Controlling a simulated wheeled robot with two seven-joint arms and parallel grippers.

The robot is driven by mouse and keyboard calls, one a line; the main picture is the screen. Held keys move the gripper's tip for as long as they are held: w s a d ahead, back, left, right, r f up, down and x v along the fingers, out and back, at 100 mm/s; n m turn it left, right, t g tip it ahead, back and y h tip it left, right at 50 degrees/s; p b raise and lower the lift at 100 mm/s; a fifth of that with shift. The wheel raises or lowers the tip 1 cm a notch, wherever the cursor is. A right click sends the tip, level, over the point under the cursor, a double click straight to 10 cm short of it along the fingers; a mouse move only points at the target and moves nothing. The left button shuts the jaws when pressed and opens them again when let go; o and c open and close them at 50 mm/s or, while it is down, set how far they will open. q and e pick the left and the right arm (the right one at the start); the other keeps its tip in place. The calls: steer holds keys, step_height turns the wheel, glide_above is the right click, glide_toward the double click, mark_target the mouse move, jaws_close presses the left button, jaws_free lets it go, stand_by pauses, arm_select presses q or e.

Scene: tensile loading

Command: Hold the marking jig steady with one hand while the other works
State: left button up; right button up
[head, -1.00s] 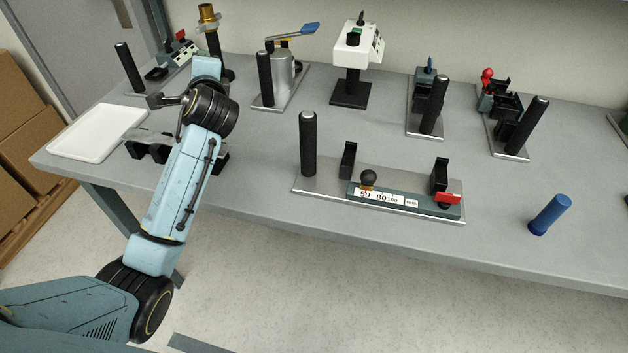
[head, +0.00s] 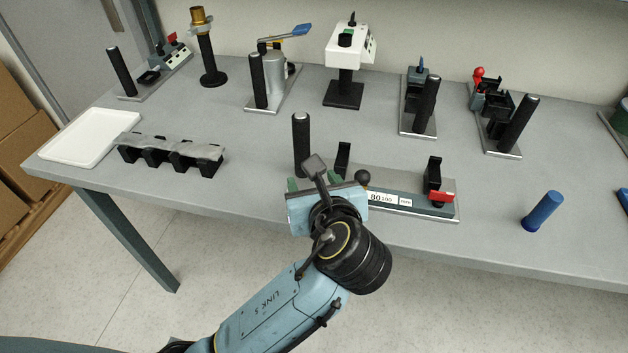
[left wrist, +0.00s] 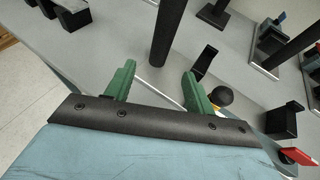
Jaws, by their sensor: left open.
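The marking jig (head: 408,202) is a flat plate with a teal scale bar with number labels, a red piece, black uprights and a black knob. A tall black post handle (head: 301,145) stands at its left end. My left gripper (head: 313,181) is over the table's front edge, in front of the post, hiding the jig's left part. In the left wrist view, its green fingers (left wrist: 158,72) are spread apart and empty. The post (left wrist: 168,30) rises beyond the gap between them, apart from the fingertips. My right gripper is in neither view.
A black rack with a grey top (head: 170,150) and a white tray (head: 84,138) are at the left. Several fixtures with black post handles, such as the silver one (head: 273,81), line the back. The table between is clear.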

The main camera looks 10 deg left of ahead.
mark_target(301, 160)
arm_select(q)
steer(key=x, duration=1.1)
steer(key=shift+w+a+f, duration=0.15)
steer(key=shift+w+a, duration=0.1)
steer(key=shift+w, duration=0.05)
jaws_close()
